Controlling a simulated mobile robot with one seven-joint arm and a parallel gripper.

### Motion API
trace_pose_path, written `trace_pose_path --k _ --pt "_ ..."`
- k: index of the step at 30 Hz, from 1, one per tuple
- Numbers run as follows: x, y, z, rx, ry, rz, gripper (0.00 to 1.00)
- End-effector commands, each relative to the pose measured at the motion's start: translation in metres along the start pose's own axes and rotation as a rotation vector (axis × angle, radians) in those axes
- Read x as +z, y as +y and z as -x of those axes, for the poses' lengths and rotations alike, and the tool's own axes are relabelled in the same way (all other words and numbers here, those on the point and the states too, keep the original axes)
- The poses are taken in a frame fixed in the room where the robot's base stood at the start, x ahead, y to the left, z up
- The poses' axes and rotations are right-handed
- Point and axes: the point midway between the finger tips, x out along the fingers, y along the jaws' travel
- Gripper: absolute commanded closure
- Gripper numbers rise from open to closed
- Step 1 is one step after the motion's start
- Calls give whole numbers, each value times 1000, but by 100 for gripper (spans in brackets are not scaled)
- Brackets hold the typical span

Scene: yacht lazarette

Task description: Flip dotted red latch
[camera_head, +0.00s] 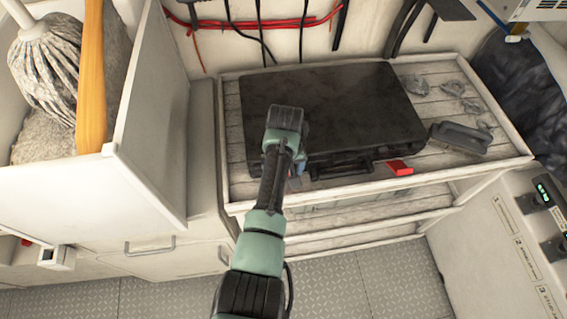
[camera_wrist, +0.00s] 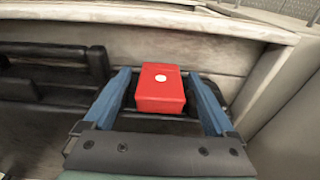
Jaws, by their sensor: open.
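The dotted red latch (camera_wrist: 161,90) is a red block with one white dot, centred in the wrist view. My gripper (camera_wrist: 159,75) is open, with one blue finger on each side of the latch. I cannot tell whether either finger touches it. In the head view my gripper (camera_head: 295,182) is at the front left of the black case (camera_head: 350,100), and my arm hides the dotted latch there. A second red latch (camera_head: 399,167) sticks out at the case's front right; no dot shows on it.
The case lies on a slatted shelf (camera_head: 235,140) with a raised rim. Its handle (camera_head: 342,167) lies between the latches. A brush (camera_head: 460,138) is right of the case. A white partition (camera_head: 155,120) rises on the left. Cables and tools hang behind.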

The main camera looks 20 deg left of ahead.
Motion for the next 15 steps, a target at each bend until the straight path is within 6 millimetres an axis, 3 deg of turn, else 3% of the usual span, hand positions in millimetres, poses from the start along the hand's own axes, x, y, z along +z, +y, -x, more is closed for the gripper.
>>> trace_pose_path --k 5,15 --pt "-1 0 19 1 3 0 10" --pt "-1 0 89 2 4 -1 10"
